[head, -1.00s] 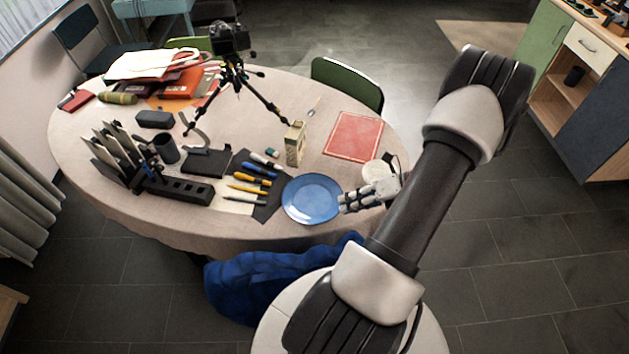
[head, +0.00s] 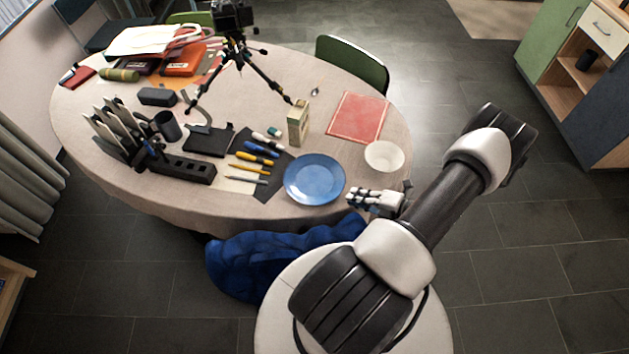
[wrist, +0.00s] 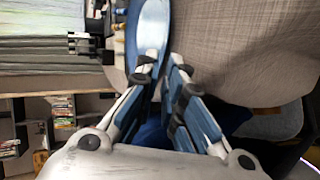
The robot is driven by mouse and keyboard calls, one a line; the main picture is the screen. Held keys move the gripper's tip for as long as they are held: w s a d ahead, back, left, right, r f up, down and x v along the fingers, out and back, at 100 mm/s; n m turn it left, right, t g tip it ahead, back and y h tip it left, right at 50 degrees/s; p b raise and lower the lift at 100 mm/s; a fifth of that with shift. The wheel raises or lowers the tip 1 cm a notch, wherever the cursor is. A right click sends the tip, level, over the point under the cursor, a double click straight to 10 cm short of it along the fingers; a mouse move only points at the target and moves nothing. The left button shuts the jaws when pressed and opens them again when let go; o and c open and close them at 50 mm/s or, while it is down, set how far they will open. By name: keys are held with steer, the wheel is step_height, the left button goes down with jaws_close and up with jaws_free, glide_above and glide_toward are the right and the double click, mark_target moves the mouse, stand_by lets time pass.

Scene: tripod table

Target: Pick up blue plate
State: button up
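The blue plate (head: 314,179) lies flat near the front edge of the round table, right of the pens. My gripper (head: 353,197) is just right of the plate, low by the table's front right edge, its fingers pointing left toward the rim. In the head view a small gap shows between fingertips and plate. In the wrist view the plate (wrist: 150,30) appears edge-on at the top, ahead of the fingertips. My gripper (wrist: 162,76) has its fingers parted with nothing clearly held. Whether the rim reaches between the tips is hard to tell.
A white bowl (head: 385,156) stands right of the plate, and a red book (head: 358,117) lies behind it. A small box (head: 298,124), pens (head: 251,158) and a tripod (head: 240,50) are near. A blue bundle (head: 265,262) lies below the table's front edge.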

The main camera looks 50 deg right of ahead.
mark_target(339, 193)
steer(key=b+x, duration=0.1)
steer(key=x, duration=0.4)
steer(key=shift+w+a+f, duration=0.15)
steer(key=shift+w+f, duration=0.1)
steer(key=shift+w, duration=0.3)
jaws_close()
